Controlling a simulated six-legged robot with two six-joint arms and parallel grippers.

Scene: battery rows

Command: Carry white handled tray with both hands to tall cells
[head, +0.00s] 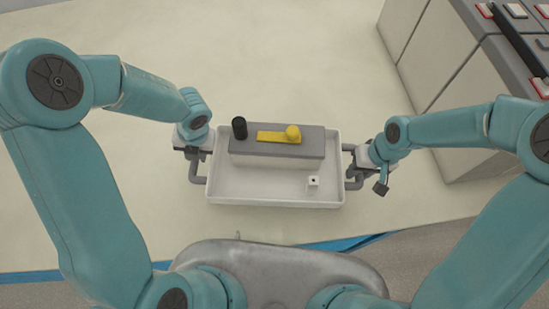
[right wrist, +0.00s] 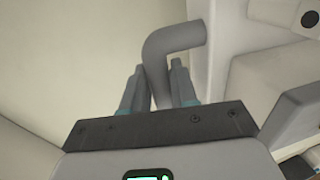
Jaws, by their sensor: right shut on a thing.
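The white tray (head: 216,190) is in front of me in the head view and looks level, with a grey handle at each end. A white block with a grey top (head: 240,152) lies in it, with a black cylinder (head: 239,128) and a yellow bar with a round knob (head: 280,136) on top. A small white cube (head: 313,181) is in the near right part. My right gripper (head: 358,163) is shut on the right handle, which also shows between its fingers in the right wrist view (right wrist: 174,42). My left gripper (head: 194,152) is at the left handle (head: 196,177); its fingers are mostly hidden.
Tall white cells with grey tops (head: 455,75) stand in a row at the right, with red and light terminals and a dark bar on top. Pale floor (head: 250,60) is clear beyond the tray. A blue floor stripe (head: 345,242) runs near my base.

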